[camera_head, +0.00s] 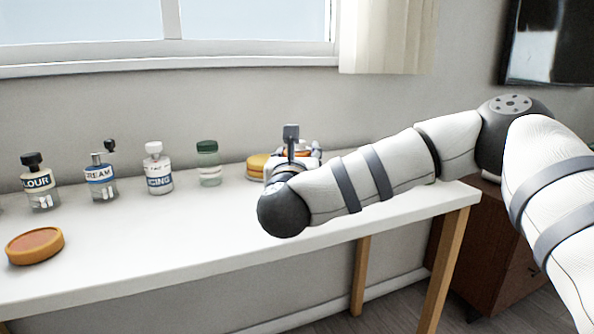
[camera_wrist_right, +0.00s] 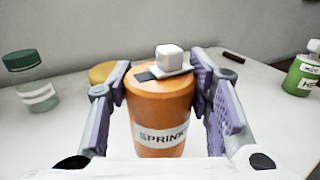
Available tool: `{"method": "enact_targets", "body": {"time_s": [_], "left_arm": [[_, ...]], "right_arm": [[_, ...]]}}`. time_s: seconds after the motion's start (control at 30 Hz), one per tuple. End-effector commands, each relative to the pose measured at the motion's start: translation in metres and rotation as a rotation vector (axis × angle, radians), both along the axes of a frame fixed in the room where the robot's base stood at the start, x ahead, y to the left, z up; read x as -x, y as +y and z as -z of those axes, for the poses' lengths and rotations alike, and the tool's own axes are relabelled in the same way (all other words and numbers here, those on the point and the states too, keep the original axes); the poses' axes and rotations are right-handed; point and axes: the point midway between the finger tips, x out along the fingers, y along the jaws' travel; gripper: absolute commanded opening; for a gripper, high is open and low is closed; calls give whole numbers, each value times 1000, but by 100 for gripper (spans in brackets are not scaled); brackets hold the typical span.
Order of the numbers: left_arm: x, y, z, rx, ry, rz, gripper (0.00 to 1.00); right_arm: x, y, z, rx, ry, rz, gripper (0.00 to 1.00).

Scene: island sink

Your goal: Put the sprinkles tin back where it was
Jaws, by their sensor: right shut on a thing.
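The orange sprinkles tin (camera_wrist_right: 160,105), with a white label and a white block on its lid, stands upright in the right wrist view. My right gripper (camera_wrist_right: 160,82) has its purple-padded fingers on both sides of the tin and is shut on it. In the head view my right gripper (camera_head: 292,155) is over the back right part of the white table, mostly hidden behind my own wrist. Only a bit of orange shows there. I cannot tell whether the tin's base touches the table. My left gripper is not in view.
On the white table (camera_head: 150,240) stand jars labelled flour (camera_head: 40,190), cream (camera_head: 101,183) and icing (camera_head: 158,175). A green-capped jar (camera_head: 208,170) and a yellow round thing (camera_head: 257,165) are left of my gripper. An orange disc (camera_head: 35,246) lies front left. A green bottle (camera_wrist_right: 300,78) stands right.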

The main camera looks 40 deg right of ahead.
Motion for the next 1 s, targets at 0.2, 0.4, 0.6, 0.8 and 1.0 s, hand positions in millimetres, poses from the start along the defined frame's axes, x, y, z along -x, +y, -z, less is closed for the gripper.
{"method": "enact_targets", "body": {"time_s": [0.2,0.4,0.6,0.8,1.0], "left_arm": [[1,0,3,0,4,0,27],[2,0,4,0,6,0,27],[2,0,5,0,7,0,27],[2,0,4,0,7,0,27],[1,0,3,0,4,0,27]], "right_arm": [[0,1,29,0,0,-1,15],[0,1,31,0,0,-1,15],[1,1,32,0,1,-1,66],[1,1,32,0,1,-1,66],[7,8,29,-1,2,-4,66]]}}
